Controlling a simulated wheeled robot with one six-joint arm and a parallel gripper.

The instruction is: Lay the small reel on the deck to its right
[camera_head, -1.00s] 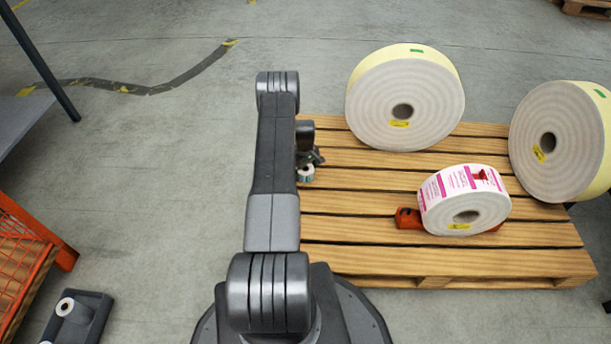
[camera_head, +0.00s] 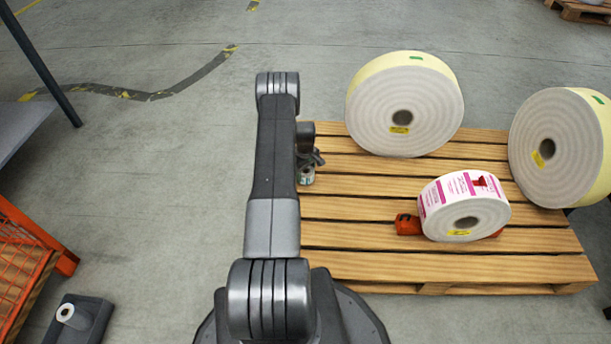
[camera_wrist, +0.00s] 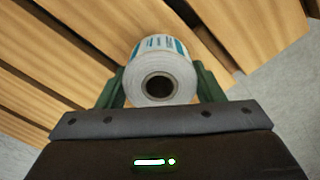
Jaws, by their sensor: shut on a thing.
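The small reel (camera_wrist: 163,65), white with teal print and a dark core hole, is between the two green fingers of my gripper (camera_wrist: 160,85) in the wrist view. The fingers are shut on its sides. In the head view only a small part of the reel (camera_head: 307,178) shows below my gripper (camera_head: 311,164), at the left edge of the wooden pallet deck (camera_head: 365,206). Boards and grey floor lie behind the reel in the wrist view. My arm hides part of this edge, and I cannot tell the reel's height above the boards.
Two large rolls stand at the back (camera_head: 404,105) and right (camera_head: 551,150). Bare boards lie between my gripper and the label reel.

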